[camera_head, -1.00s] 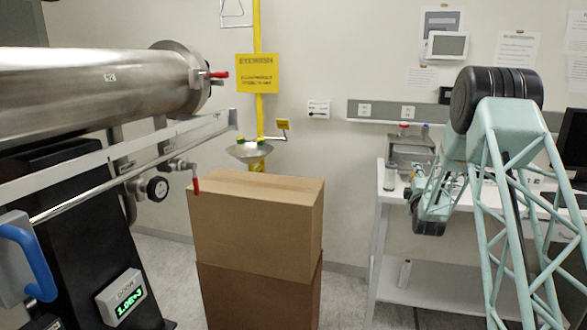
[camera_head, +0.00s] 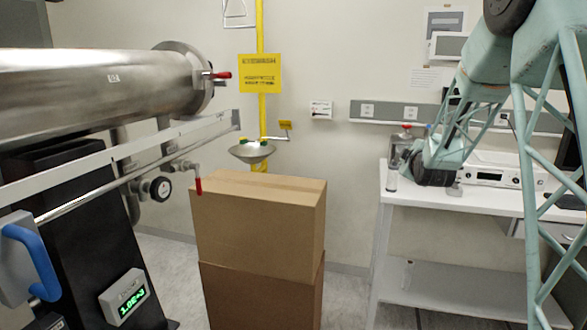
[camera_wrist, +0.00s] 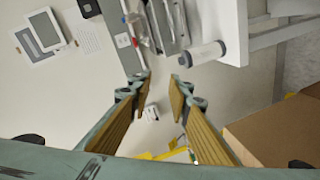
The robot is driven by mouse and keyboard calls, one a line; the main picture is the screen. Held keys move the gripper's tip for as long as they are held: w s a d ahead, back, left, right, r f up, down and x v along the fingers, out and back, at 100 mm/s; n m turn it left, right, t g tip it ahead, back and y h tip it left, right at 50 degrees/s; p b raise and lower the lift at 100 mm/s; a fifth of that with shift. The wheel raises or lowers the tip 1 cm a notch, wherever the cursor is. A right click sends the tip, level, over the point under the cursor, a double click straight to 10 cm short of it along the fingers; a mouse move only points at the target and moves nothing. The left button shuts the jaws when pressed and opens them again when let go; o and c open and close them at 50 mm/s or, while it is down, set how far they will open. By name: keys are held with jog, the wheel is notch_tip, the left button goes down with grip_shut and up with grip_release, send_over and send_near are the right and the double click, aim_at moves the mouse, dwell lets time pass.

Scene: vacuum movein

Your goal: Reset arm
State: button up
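My arm, a pale green lattice, stands at the right of the head view, its forearm end over the white bench's left part. In the wrist view my gripper (camera_wrist: 161,80) is open, its two tan-padded fingers apart and nothing between them. The gripper itself cannot be made out in the head view. Beyond the fingers the wrist view shows the wall, the bench edge and part of a cardboard box.
A steel vacuum tube (camera_head: 100,92) with valves and a gauge is at left. Stacked cardboard boxes (camera_head: 260,232) stand mid-floor before a yellow eyewash station (camera_head: 262,100). The white bench (camera_head: 470,204) carries a white instrument (camera_head: 490,174). Floor shows between boxes and bench.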

jog(key=s+a+r+m+g+y, duration=0.15)
jog(key=s+a, duration=0.25)
jog(key=s, duration=0.6)
jog(key=s+a+r+m+g, duration=0.25)
jog(key=s+a, duration=0.25)
jog(key=s, duration=0.5)
jog(key=s+a+r+m+g+y, duration=0.1)
jog(key=s+a+r, duration=0.25)
jog(key=s, duration=0.65)
jog(key=s+a+f+m+g, duration=0.2)
jog(key=s, duration=1.3)
jog(key=s+a+f+m+g, duration=0.2)
jog(key=s+a, duration=0.1)
jog(key=s, duration=1.2)
jog(key=s+a+f+m+g, duration=0.1)
jog(key=s+a+f+g, duration=0.1)
jog(key=s, duration=1.3)
jog(key=shift+s+a+f+m+y, duration=0.25)
jog(key=shift+a+m+y, duration=0.15)
jog(key=shift+a, duration=0.25)
jog(key=shift+w+a, duration=0.1)
